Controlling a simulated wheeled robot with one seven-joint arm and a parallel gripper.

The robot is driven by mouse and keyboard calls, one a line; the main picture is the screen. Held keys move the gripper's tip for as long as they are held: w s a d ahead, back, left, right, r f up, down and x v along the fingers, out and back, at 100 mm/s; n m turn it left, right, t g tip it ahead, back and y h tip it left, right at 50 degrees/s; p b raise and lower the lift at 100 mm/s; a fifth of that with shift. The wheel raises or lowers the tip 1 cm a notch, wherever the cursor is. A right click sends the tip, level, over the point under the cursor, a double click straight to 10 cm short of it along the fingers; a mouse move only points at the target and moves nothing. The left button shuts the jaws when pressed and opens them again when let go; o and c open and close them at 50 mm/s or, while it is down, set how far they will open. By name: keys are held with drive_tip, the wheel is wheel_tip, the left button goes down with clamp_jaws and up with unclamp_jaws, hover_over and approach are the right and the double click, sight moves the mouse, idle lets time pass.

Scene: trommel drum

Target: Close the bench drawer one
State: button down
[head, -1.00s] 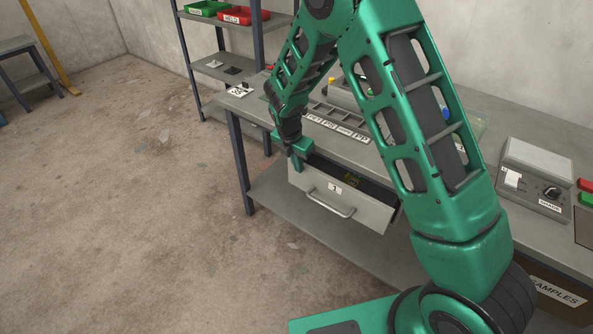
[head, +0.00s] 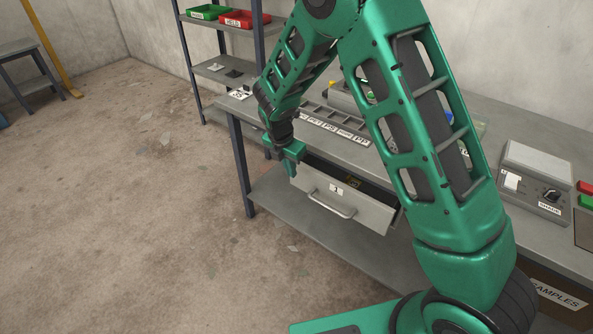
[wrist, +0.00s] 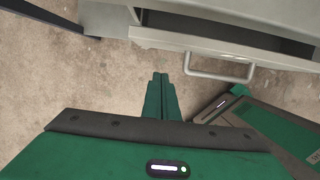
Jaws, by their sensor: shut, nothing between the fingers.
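The bench drawer one (head: 345,208) is a grey drawer under the bench top, pulled out, with a label reading 1 and a bar handle (head: 331,204). A dark interior shows behind its front. In the wrist view the drawer front (wrist: 230,48) runs across the top, with its handle (wrist: 218,72) on the right. My gripper (head: 290,173) is shut and empty, at the left end of the drawer front. In the wrist view its fingers (wrist: 160,78) are together, left of the handle and apart from it, with floor around them.
The bench (head: 270,195) has a lower shelf and legs below the drawer. On its top stand a labelled sorting tray (head: 335,125) and a grey control box (head: 535,170). A shelf rack (head: 225,75) stands behind.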

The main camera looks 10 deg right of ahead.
drive_tip(key=v, duration=0.8)
drive_tip(key=t+h, duration=0.1)
approach(335, 186)
drive_tip(key=s+a+r, duration=0.3)
drive_tip(key=s+a, duration=0.1)
drive_tip(key=s, duration=0.1)
drive_tip(key=x, duration=0.3)
drive_tip(key=d+x, duration=0.1)
drive_tip(key=x, duration=0.3)
drive_tip(key=w+x, duration=0.1)
drive_tip(key=x, duration=0.3)
drive_tip(key=shift+d+r, duration=0.25)
drive_tip(key=shift+w+d, duration=0.6)
